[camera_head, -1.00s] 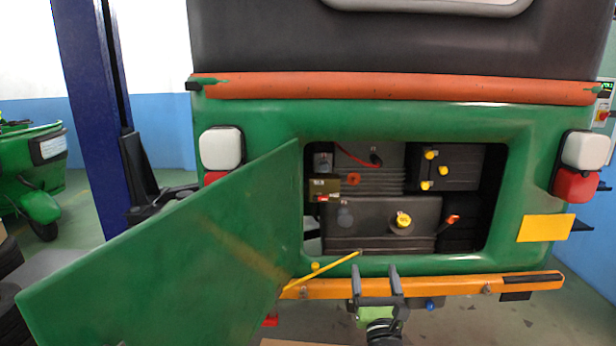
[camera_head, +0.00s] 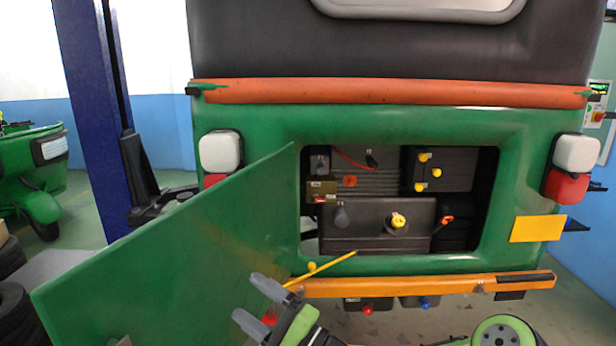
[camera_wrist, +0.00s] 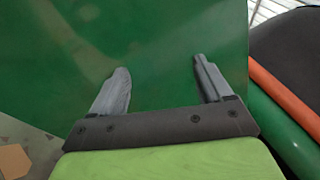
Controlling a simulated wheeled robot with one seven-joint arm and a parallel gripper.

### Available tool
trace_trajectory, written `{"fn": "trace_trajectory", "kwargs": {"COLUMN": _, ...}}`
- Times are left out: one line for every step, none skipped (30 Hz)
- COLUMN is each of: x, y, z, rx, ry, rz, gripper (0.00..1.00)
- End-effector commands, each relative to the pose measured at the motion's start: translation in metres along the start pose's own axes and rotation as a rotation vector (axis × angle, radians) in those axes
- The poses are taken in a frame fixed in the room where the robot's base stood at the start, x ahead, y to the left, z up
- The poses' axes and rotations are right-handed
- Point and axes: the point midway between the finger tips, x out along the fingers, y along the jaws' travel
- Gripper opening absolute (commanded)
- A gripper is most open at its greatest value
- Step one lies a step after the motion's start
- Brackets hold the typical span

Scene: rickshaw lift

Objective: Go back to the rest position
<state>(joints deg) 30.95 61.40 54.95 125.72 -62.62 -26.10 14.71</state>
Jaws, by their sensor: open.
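My gripper (camera_head: 257,300) is low in the head view, in front of the open hatch door's lower right part. Its two grey fingers are apart with nothing between them. The wrist view also shows my gripper (camera_wrist: 158,88) open and empty, with the green door panel (camera_wrist: 155,40) filling the space behind the fingers. Whether the fingers touch the door cannot be told. The green hatch door (camera_head: 170,250) hangs open to the left of the rickshaw's rear opening. Part of my arm shows at the bottom edge of the head view.
The green rickshaw body (camera_head: 400,122) stands ahead, with an orange bumper (camera_head: 430,286) below its open compartment. A thin yellow rod (camera_head: 325,266) runs from the door to the opening's lower edge. A blue lift post (camera_head: 90,110) stands left. Tyres (camera_head: 12,305) lie at lower left.

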Motion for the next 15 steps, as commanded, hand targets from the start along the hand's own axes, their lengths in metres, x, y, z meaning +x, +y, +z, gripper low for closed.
{"fn": "trace_trajectory", "kwargs": {"x": 0.006, "y": 0.019, "z": 0.029, "rx": -0.128, "ry": -0.084, "rz": 0.142, "gripper": 0.79}}
{"fn": "trace_trajectory", "kwargs": {"x": 0.004, "y": 0.034, "z": 0.042, "rx": -0.203, "ry": -0.132, "rz": 0.234, "gripper": 0.79}}
{"fn": "trace_trajectory", "kwargs": {"x": -0.001, "y": 0.052, "z": 0.057, "rx": -0.300, "ry": -0.191, "rz": 0.354, "gripper": 0.79}}
{"fn": "trace_trajectory", "kwargs": {"x": -0.008, "y": 0.064, "z": 0.064, "rx": -0.371, "ry": -0.231, "rz": 0.444, "gripper": 0.79}}
{"fn": "trace_trajectory", "kwargs": {"x": -0.016, "y": 0.074, "z": 0.070, "rx": -0.440, "ry": -0.266, "rz": 0.532, "gripper": 0.79}}
{"fn": "trace_trajectory", "kwargs": {"x": -0.029, "y": 0.085, "z": 0.074, "rx": -0.528, "ry": -0.305, "rz": 0.649, "gripper": 0.79}}
{"fn": "trace_trajectory", "kwargs": {"x": -0.041, "y": 0.091, "z": 0.076, "rx": -0.590, "ry": -0.330, "rz": 0.736, "gripper": 0.79}}
{"fn": "trace_trajectory", "kwargs": {"x": -0.052, "y": 0.094, "z": 0.076, "rx": -0.651, "ry": -0.349, "rz": 0.820, "gripper": 0.79}}
{"fn": "trace_trajectory", "kwargs": {"x": -0.070, "y": 0.095, "z": 0.074, "rx": -0.726, "ry": -0.365, "rz": 0.933, "gripper": 0.79}}
{"fn": "trace_trajectory", "kwargs": {"x": -0.083, "y": 0.092, "z": 0.072, "rx": -0.779, "ry": -0.372, "rz": 1.014, "gripper": 0.79}}
{"fn": "trace_trajectory", "kwargs": {"x": -0.096, "y": 0.088, "z": 0.070, "rx": -0.829, "ry": -0.371, "rz": 1.093, "gripper": 0.79}}
{"fn": "trace_trajectory", "kwargs": {"x": -0.115, "y": 0.078, "z": 0.067, "rx": -0.888, "ry": -0.362, "rz": 1.195, "gripper": 0.79}}
{"fn": "trace_trajectory", "kwargs": {"x": -0.128, "y": 0.069, "z": 0.065, "rx": -0.928, "ry": -0.348, "rz": 1.268, "gripper": 0.79}}
{"fn": "trace_trajectory", "kwargs": {"x": -0.142, "y": 0.057, "z": 0.064, "rx": -0.964, "ry": -0.329, "rz": 1.338, "gripper": 0.79}}
{"fn": "trace_trajectory", "kwargs": {"x": -0.160, "y": 0.041, "z": 0.065, "rx": -1.003, "ry": -0.293, "rz": 1.423, "gripper": 0.79}}
